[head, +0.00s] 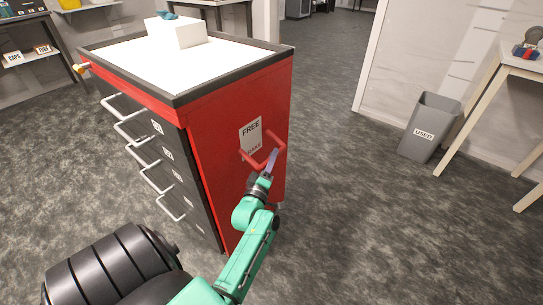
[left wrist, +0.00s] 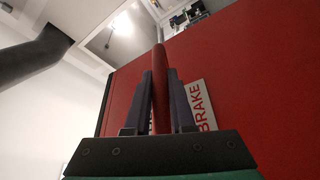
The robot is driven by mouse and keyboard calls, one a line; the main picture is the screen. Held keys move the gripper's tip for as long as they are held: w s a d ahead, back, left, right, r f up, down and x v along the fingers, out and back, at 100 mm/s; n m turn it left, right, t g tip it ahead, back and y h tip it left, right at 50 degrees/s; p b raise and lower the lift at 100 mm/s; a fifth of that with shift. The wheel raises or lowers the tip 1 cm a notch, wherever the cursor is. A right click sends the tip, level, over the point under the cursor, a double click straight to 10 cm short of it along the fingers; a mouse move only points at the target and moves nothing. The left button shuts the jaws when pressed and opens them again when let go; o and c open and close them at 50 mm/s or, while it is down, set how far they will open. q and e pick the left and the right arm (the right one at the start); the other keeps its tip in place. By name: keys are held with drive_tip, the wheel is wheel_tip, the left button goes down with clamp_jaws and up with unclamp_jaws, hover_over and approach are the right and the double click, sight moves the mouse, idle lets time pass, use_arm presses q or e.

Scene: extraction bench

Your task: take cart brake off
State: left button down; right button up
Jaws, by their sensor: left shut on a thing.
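The red cart (head: 215,115) stands in front of me with grey drawers on its left face. On its red end face is a white label (head: 251,130) reading FREE at the top and BRAKE lower down. A red bar-shaped brake handle (head: 251,161) sticks out across the label's lower part. My left gripper (head: 271,160) is shut on this handle. In the left wrist view the red bar (left wrist: 160,75) stands between the two fingers of the gripper (left wrist: 161,98), with BRAKE beside it. My right gripper is not in view.
A white box (head: 176,32) with a small teal thing sits on the cart top. A grey bin (head: 430,127) labelled USED stands at the right beside a table (head: 521,62). Shelves (head: 34,56) are at the left. The floor right of the cart is clear.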

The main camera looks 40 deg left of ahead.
use_arm(q)
drive_tip(key=p, duration=0.1)
drive_tip(key=r+n+p, duration=0.1)
drive_tip(key=p, duration=0.1)
drive_tip(key=r+n+p, duration=0.1)
drive_tip(key=shift+d+r+g+p, duration=0.25)
drive_tip(key=shift+g+p, duration=0.15)
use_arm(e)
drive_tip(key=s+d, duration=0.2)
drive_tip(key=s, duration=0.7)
use_arm(q)
wheel_tip(320, 180, up, 3)
drive_tip(key=n+g+p, duration=0.1)
drive_tip(key=n+p, duration=0.3)
drive_tip(key=p, duration=0.3)
drive_tip(key=shift+a+r+g+p, duration=0.1)
drive_tip(key=shift+g+p, duration=0.2)
drive_tip(key=shift+p, duration=0.1)
drive_tip(key=shift+a+r+p, duration=0.3)
drive_tip(key=shift+r+p, duration=0.25)
drive_tip(key=shift+p, duration=0.25)
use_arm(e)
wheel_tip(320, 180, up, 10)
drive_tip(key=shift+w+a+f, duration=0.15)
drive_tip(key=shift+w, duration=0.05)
use_arm(q)
drive_tip(key=c, duration=0.8)
unclamp_jaws()
drive_tip(key=shift+o, duration=0.2)
